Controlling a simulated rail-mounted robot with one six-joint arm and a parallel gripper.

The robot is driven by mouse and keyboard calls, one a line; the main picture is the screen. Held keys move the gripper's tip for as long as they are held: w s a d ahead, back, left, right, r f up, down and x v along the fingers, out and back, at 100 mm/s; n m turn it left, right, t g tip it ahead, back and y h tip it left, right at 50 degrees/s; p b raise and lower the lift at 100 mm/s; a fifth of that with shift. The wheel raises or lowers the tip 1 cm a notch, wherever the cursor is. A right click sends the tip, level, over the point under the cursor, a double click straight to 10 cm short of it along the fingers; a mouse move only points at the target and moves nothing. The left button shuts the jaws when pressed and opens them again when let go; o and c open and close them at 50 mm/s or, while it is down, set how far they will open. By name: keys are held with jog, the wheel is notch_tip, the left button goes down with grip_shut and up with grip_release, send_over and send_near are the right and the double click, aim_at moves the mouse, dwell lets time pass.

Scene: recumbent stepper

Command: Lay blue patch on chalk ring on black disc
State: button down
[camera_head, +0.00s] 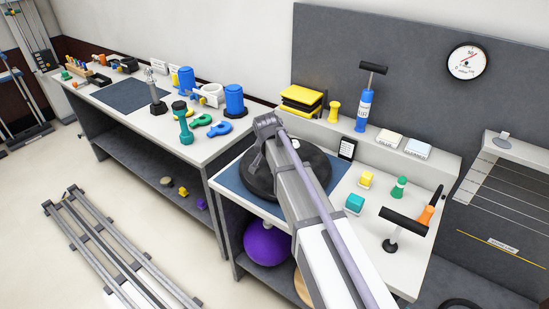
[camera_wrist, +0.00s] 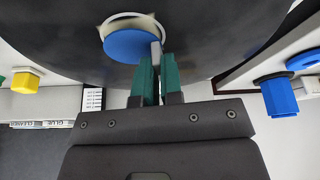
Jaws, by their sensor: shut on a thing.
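The black disc (camera_head: 258,184) lies on a dark blue mat on the right-hand bench, partly hidden by my arm. It fills the top of the wrist view (camera_wrist: 215,45). My gripper (camera_wrist: 157,58) shows in the wrist view with green fingers closed on a small pale tab at the edge of the blue patch (camera_wrist: 131,46). The round patch is over the disc and covers part of the whitish chalk ring (camera_wrist: 143,17), whose far arc shows beyond it. The patch sits off the ring's middle, toward my gripper. I cannot tell whether it touches the disc.
A yellow-topped stack (camera_head: 301,97) stands behind. Blue weights occupy the left bench.

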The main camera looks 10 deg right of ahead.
jog(key=shift+f+b, duration=0.6)
jog(key=shift+f, duration=0.05)
dwell(0.9)
jog(key=c, duration=0.9)
grip_release()
jog(key=shift+o, duration=0.2)
jog(key=p+v, duration=0.6)
jog(key=v, duration=0.1)
jog(key=shift+p, duration=0.3)
jog(key=shift+r, duration=0.1)
jog(key=p+v, duration=1)
jog(key=shift+r, duration=0.4)
